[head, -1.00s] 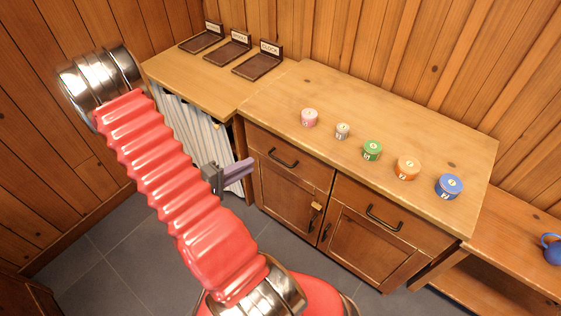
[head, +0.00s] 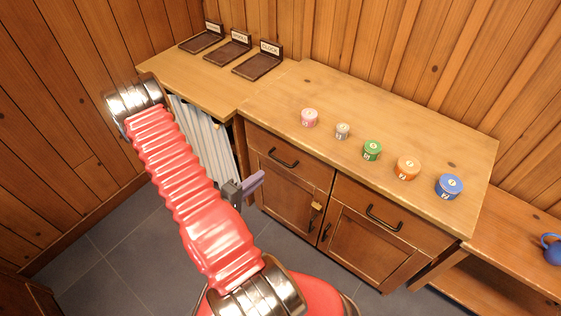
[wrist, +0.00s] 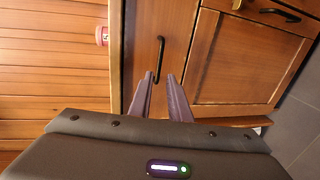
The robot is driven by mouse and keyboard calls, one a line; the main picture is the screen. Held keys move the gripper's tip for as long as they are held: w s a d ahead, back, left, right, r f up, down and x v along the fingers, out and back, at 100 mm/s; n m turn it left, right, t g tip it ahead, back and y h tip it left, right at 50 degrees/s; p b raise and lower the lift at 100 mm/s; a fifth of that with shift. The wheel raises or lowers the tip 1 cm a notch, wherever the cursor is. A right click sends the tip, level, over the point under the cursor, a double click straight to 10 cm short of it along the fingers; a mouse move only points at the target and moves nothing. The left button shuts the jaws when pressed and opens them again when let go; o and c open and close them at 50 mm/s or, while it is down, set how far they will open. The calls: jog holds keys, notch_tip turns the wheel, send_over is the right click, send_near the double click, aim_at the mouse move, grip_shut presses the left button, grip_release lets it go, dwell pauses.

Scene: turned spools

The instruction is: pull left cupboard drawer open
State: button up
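The left cupboard drawer (head: 318,174) is shut, with a dark bar handle (head: 283,158) across its front. In the wrist view the drawer front (wrist: 177,25) appears turned on its side, and its handle (wrist: 160,58) stands upright in the picture. My gripper (head: 256,181) is in front of the cupboard, to the left of and below the handle in the head view. In the wrist view the fingers of my gripper (wrist: 160,76) are apart and empty, with the handle beyond the gap between their tips. They do not appear to touch it.
Below the drawer is a cupboard door (head: 287,198); a second drawer (head: 390,215) is to the right. A lower shelf unit (head: 500,240) is at right. The grey floor (head: 110,240) is clear.

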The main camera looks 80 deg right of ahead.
aim_at(280, 160)
jog(key=shift+x, duration=6.85)
jog(key=shift+c, duration=0.2)
jog(key=shift+a, duration=0.1)
grip_shut()
